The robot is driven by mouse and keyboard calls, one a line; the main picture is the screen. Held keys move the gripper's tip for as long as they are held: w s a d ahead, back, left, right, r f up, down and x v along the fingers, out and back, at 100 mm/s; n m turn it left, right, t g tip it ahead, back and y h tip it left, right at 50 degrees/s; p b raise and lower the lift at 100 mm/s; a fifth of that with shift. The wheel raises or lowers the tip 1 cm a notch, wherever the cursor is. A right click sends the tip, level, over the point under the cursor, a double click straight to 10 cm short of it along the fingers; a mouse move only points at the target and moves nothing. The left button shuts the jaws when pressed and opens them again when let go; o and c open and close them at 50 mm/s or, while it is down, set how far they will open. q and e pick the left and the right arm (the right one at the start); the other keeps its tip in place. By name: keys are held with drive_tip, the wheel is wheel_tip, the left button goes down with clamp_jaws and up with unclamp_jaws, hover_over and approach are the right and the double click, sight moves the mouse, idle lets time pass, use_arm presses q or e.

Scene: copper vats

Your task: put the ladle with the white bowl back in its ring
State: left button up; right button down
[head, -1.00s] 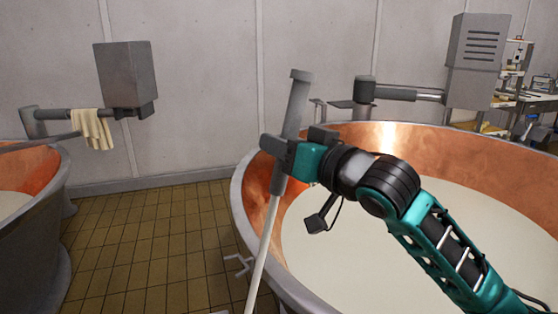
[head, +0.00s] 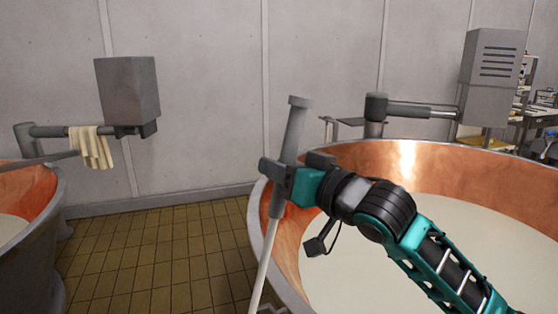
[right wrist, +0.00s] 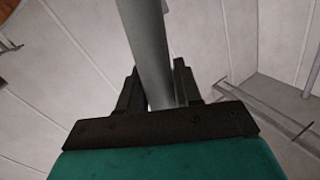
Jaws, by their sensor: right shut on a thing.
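My right gripper (head: 277,182) is shut on the grey handle of a ladle (head: 294,128), and the handle also runs up between the fingers in the right wrist view (right wrist: 150,50). The ladle stands nearly upright, leaning slightly, with a pale shaft running down out of the bottom of the head view. Its bowl is out of sight, so its colour cannot be told. It is in front of the left rim of the right copper vat (head: 262,235). A small metal bracket (head: 270,308) shows at the bottom edge by that vat; whether it is the ring cannot be told. My left gripper is not in view.
The right vat holds pale liquid. Another vat (head: 40,235) stands at the left, with a cloth (head: 91,147) on a bar and a grey box (head: 127,85) above. Tiled floor (head: 165,255) lies open between the vats. A grey vented box (head: 492,75) stands behind the right vat.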

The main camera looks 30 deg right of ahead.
wheel_tip(320, 180, down, 10)
drive_tip(key=d+b, duration=0.2)
drive_tip(key=b, duration=0.5)
drive_tip(key=shift+d+r, duration=0.2)
drive_tip(key=shift+d, duration=0.1)
drive_tip(key=shift+p, duration=0.5)
idle(0.7)
drive_tip(key=c, duration=0.7)
unclamp_jaws()
drive_tip(key=shift+f, duration=0.1)
